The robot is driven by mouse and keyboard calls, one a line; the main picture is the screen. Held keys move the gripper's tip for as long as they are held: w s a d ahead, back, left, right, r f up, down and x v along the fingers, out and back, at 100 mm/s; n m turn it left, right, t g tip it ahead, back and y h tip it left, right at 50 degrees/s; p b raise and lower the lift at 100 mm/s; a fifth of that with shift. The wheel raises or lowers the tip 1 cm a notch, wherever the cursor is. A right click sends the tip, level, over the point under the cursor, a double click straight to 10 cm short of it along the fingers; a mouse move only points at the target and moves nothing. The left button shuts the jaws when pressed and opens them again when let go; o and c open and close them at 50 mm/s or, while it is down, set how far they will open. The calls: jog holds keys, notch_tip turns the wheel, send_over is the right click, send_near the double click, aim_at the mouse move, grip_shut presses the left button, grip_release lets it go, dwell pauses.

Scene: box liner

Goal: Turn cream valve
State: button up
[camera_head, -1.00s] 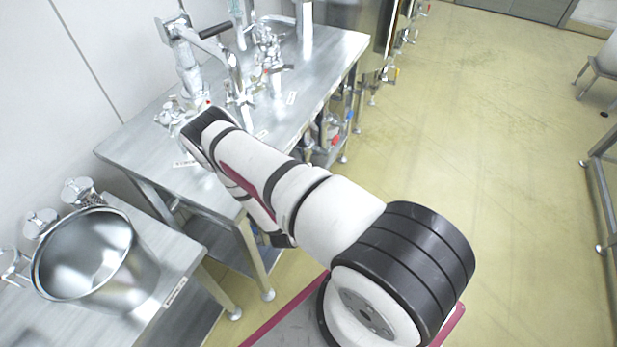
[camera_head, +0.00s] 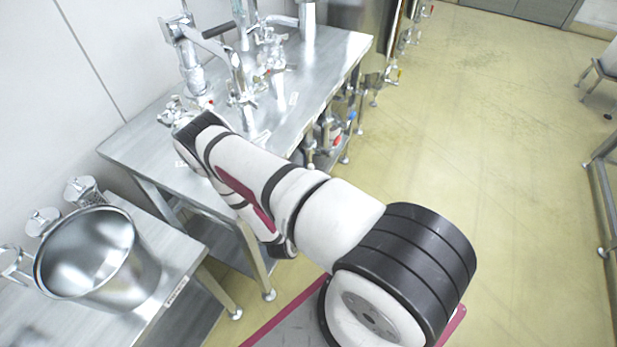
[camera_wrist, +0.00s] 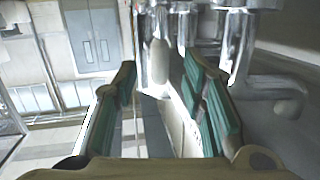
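In the wrist view, my gripper (camera_wrist: 160,88) is open, with its two teal-padded fingers apart. A pale, cream-toned rounded part (camera_wrist: 159,62) shows beyond and between the fingertips, beside shiny metal pipework (camera_wrist: 185,25). It may be the cream valve, but the blur does not let me tell for sure. I see no clear contact between it and the fingers. In the head view my arm covers my gripper, which is out of sight beyond the wrist near the left metal table (camera_head: 135,152). No cream valve can be made out there.
Chrome taps and fittings (camera_head: 240,85) stand on the left table. A steel pot (camera_head: 85,255) sits on a lower table at the front left. Pipes with small red and blue handles (camera_head: 335,130) are under the table's right edge. The yellow floor (camera_head: 490,150) at right is open.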

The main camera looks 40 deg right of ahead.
jog(key=v, duration=0.8)
jog(key=shift+s+a, duration=0.25)
jog(key=shift+a, duration=0.05)
